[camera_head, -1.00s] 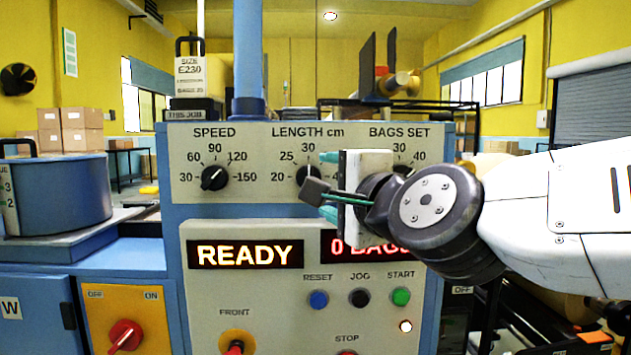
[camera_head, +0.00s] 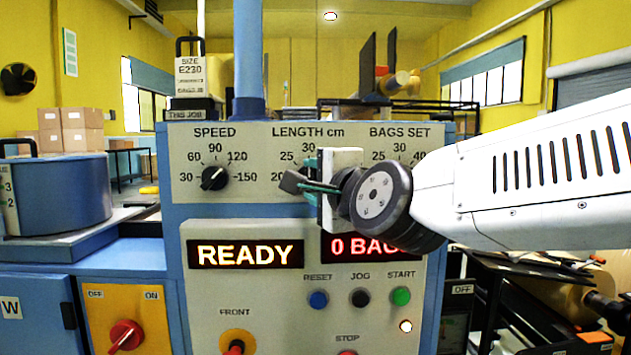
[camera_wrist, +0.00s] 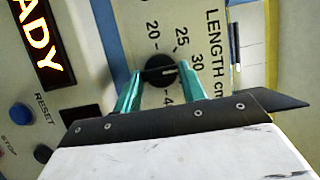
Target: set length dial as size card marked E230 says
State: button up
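The length dial (camera_wrist: 160,72) is a black knob on the grey panel. In the wrist view its pale pointer mark faces roughly the 30. In the head view my gripper hides most of the dial, and the right end of its scale. My gripper (camera_head: 306,178) is in front of the dial. The wrist view shows its two teal fingers (camera_wrist: 160,78) apart, one on each side of the knob; firm contact cannot be made out. The size card (camera_head: 190,68) stands on top of the machine at the left and reads SIZE E230; its smaller lines are unreadable.
The speed dial (camera_head: 214,177) is left of the length dial. The bags set dial is hidden behind my gripper and wrist. Below are the READY display (camera_head: 246,254), the bags display (camera_head: 350,247), and the reset (camera_head: 318,299), jog (camera_head: 359,298) and start (camera_head: 401,296) buttons.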

jog(key=shift+n, duration=0.3)
jog(key=shift+r+n+g+h, duration=0.15)
jog(key=shift+n+g+h, duration=0.5)
jog(key=shift+n, duration=0.95)
jog(key=shift+a+r+n+g+h, duration=0.1)
jog(key=shift+n+g+h, duration=0.5)
jog(key=shift+n, duration=0.9)
jog(key=o, duration=1)
jog(key=shift+s+r, duration=0.1)
jog(key=v, duration=0.7)
jog(key=shift+s, duration=0.35)
